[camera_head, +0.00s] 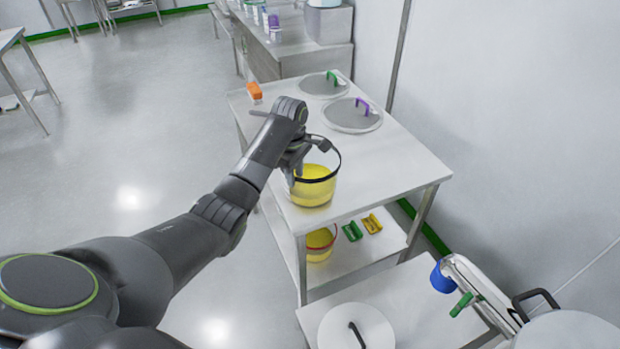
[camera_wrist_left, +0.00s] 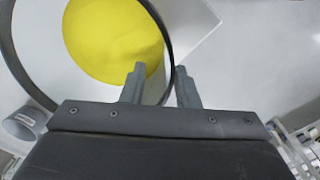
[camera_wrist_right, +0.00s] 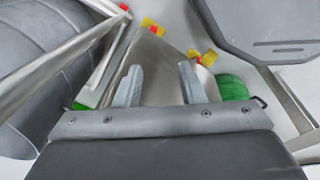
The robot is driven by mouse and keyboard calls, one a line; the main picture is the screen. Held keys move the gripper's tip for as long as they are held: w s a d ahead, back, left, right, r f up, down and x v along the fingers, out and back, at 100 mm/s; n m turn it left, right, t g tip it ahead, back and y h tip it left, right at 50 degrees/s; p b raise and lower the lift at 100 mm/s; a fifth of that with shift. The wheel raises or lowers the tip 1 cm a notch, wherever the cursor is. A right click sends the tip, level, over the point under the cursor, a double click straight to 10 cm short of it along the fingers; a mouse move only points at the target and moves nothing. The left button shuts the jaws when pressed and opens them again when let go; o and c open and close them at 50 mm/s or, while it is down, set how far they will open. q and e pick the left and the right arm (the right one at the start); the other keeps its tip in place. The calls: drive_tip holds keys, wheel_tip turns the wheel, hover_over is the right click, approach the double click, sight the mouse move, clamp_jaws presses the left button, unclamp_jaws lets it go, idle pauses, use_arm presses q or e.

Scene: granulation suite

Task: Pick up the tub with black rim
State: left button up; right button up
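The tub with black rim (camera_head: 313,190) stands on the upper top of the steel table, with yellow contents inside. My left gripper (camera_head: 297,172) is at the left side of its rim, pointing down. In the left wrist view the black rim (camera_wrist_left: 168,42) runs down between the two fingers of the left gripper (camera_wrist_left: 160,82), with a gap showing on both sides. The left fingers are apart. My right gripper (camera_wrist_right: 160,80) shows only in its own wrist view, with its fingers apart and nothing between them.
A red-rimmed tub (camera_head: 319,243) with yellow contents stands on the lower shelf, beside green (camera_head: 352,231) and yellow (camera_head: 372,223) items. Two round lids (camera_head: 352,116) (camera_head: 322,85) and an orange item (camera_head: 254,91) lie on the table (camera_head: 400,165). A wall borders the right.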

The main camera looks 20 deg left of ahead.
sight(297, 191)
use_arm(q)
drive_tip(key=shift+s+d+f+p, duration=0.15)
drive_tip(key=shift+f+p, duration=0.2)
drive_tip(key=shift+f, duration=1)
drive_tip(key=shift+d+f+p, duration=0.1)
drive_tip(key=shift+f+p, duration=0.2)
drive_tip(key=shift+f, duration=1)
clamp_jaws()
drive_tip(key=shift+r, duration=0.1)
